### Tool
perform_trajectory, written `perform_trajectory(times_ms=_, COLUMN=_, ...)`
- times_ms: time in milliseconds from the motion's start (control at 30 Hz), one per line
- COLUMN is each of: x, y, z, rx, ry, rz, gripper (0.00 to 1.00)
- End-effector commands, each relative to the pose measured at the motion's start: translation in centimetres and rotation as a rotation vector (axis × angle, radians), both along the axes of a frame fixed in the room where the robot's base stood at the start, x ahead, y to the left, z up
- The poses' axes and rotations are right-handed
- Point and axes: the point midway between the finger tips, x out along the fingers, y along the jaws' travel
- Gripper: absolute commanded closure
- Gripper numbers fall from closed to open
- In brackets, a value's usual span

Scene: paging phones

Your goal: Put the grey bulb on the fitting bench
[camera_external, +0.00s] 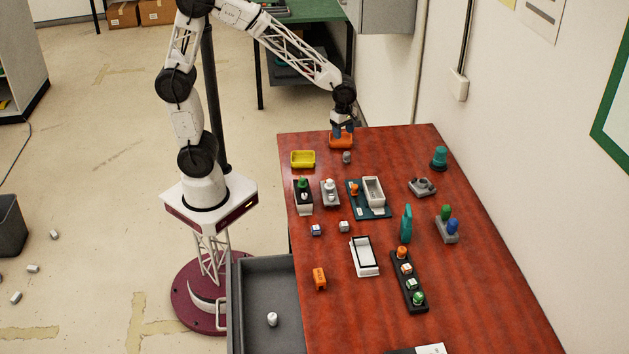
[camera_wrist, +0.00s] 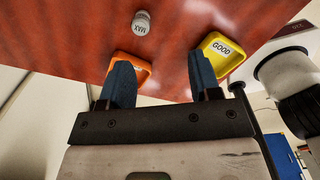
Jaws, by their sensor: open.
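A small grey cylinder marked "MAX" (camera_external: 347,157) stands on the red table by the orange tray; it also shows at the top of the wrist view (camera_wrist: 141,22). I cannot tell whether it is the grey bulb. A grey block with a pale round top (camera_external: 330,193) stands nearer. A dark teal plate (camera_external: 380,212) holding a grey-white open box may be the fitting bench, but no label confirms it. My gripper (camera_external: 343,132) is at the far end of the table, over the orange tray. Its blue fingers (camera_wrist: 160,80) are apart, with nothing between them.
The orange tray (camera_wrist: 143,67) and yellow tray marked "GOOD" (camera_wrist: 232,52) lie close by. A black block with a green top (camera_external: 303,198), a white open box (camera_external: 364,256), a teal upright piece (camera_external: 406,224) and a black strip (camera_external: 408,284) stand nearer.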

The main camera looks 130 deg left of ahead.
Motion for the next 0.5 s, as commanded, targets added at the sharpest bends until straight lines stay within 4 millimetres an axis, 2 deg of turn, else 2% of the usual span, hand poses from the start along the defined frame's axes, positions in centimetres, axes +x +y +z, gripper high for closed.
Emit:
perform_trajectory(times_ms=233, x=-0.2, y=-7.5, z=3.6, rx=0.030, ry=-0.024, rz=-0.452, gripper=0.43)
perform_trajectory(times_ms=500, x=-2.0, y=-15.8, z=6.8, rx=0.074, ry=-0.043, rz=-0.998, gripper=0.43)
